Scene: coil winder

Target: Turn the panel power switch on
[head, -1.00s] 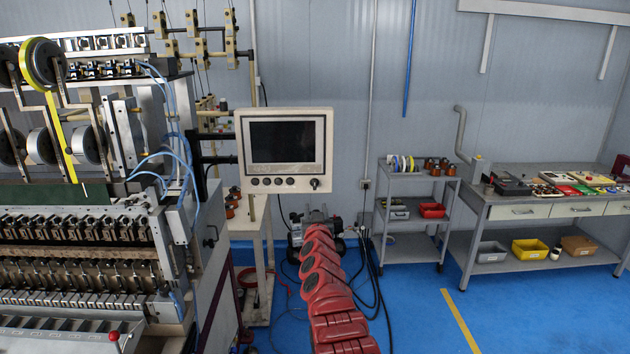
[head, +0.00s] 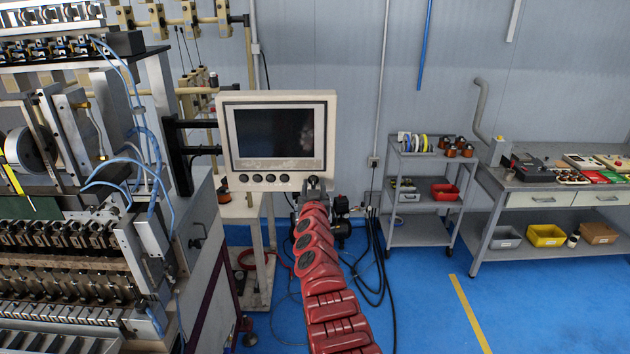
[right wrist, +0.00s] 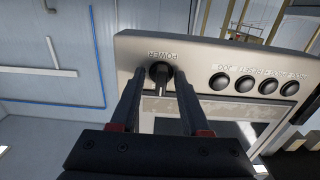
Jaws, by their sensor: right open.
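The control panel (head: 328,170) is a cream box with a dark screen, on an arm beside the machine. Its lower edge has a row of round black buttons (head: 270,179). The black power switch (right wrist: 160,73) is a knob beside the upside-down word POWER in the right wrist view. My right gripper (right wrist: 160,78) is open, with one finger on each side of the knob; I cannot tell whether they touch it. In the head view my right gripper (head: 313,184) is at the panel's lower right corner and hides most of the switch. My left gripper is not in view.
The coil winding machine (head: 60,265) fills the left side, with blue hoses near the panel. A grey shelf cart (head: 425,205) and a workbench (head: 545,188) stand at the right. Black cables (head: 375,260) hang behind my right arm.

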